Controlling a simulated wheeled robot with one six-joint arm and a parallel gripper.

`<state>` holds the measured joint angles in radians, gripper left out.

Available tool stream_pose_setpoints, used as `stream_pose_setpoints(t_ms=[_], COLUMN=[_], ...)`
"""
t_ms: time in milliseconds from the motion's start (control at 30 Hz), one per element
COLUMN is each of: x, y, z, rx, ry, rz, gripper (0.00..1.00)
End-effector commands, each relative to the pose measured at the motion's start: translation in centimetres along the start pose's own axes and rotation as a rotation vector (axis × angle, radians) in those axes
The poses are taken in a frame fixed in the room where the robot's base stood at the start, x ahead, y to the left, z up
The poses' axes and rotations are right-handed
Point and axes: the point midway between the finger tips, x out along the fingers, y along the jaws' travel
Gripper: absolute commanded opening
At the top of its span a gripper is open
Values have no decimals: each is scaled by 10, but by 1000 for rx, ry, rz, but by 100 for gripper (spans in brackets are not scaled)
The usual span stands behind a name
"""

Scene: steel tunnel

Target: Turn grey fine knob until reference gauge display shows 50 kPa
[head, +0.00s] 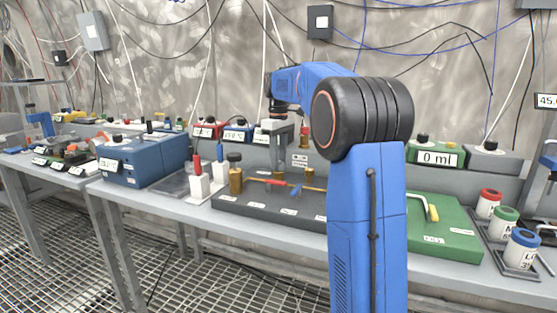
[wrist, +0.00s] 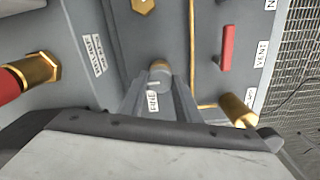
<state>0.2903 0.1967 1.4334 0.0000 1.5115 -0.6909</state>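The grey fine knob (wrist: 160,77) shows in the middle of the wrist view, with a light mark on its face and a "FINE" label (wrist: 152,101) below it. My gripper (wrist: 161,88) points down at it, with its two grey fingers parted, one on each side of the knob. I cannot tell whether they touch it.
Near the knob are a red lever (wrist: 227,47), a brass fitting (wrist: 238,110) and a red-handled brass fitting (wrist: 38,70). A blue box (head: 143,162) stands left on the bench, a green case (head: 445,225) right. Coloured-lid jars (head: 522,250) stand at far right.

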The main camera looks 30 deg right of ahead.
Motion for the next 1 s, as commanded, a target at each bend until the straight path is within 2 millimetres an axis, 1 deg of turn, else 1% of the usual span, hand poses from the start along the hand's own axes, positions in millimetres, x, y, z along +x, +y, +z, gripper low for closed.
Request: stream_pose_setpoints(t_ms=[267, 467, 667, 1000], x=[0, 0, 0, -1], y=[0, 0, 0, 0], z=[0, 0, 0, 0], rx=[10, 75, 212, 516], ry=[0, 0, 0, 1], rz=[0, 0, 0, 1], gripper=[8, 8, 8, 8])
